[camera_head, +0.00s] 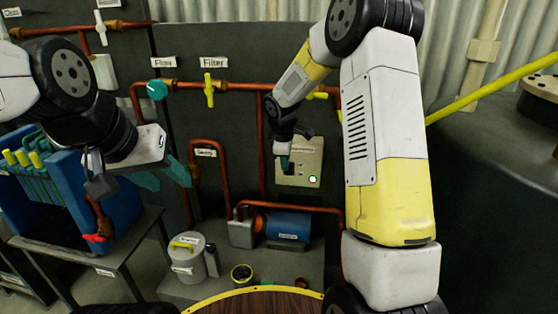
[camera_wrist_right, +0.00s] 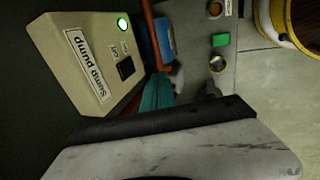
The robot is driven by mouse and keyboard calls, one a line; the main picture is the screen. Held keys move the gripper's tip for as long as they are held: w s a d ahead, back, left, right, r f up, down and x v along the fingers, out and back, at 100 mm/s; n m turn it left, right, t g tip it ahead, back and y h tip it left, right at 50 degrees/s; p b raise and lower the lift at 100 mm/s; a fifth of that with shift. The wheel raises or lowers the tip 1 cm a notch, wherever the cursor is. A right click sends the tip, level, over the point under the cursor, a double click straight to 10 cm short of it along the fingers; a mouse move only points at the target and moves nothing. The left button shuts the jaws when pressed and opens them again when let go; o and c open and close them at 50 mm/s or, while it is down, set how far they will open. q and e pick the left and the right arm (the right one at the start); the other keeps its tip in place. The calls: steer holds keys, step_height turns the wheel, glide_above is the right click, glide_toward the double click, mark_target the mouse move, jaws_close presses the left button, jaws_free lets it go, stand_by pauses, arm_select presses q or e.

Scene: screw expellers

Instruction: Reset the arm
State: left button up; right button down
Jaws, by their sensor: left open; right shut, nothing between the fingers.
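My left gripper (camera_head: 163,176) is open and empty, its teal fingers spread, in front of the blue rack at the left. My right gripper (camera_head: 284,161) is shut with nothing in it, and overlaps the left part of the beige sump pump switch box (camera_head: 312,165) in the head view. In the right wrist view its teal fingers (camera_wrist_right: 157,92) are together beside the box (camera_wrist_right: 82,62). I cannot tell whether they touch it. The box has a lit green lamp (camera_wrist_right: 122,24) and a black switch (camera_wrist_right: 126,68).
Copper pipes with a yellow valve handle (camera_head: 209,90) and a teal handle (camera_head: 157,90) run along the dark panel. A blue pump (camera_head: 288,227) and a grey canister (camera_head: 187,257) stand below. A blue rack (camera_head: 120,205) with tools is at the left.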

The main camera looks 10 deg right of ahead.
steer(key=s+d+r+m+t+y, duration=0.1)
steer(key=s+d+r+m, duration=0.2)
steer(key=s+r+m, duration=0.8)
steer(key=s+r+m+y, duration=0.1)
steer(key=s+r, duration=0.3)
steer(key=s, duration=0.7)
steer(key=s+r+m+t+y, duration=0.1)
steer(key=s+r+m, duration=0.1)
steer(key=s, duration=0.9)
steer(key=shift+a+r+t, duration=0.3)
steer(key=shift+a+r, duration=0.05)
steer(key=shift+r, duration=0.55)
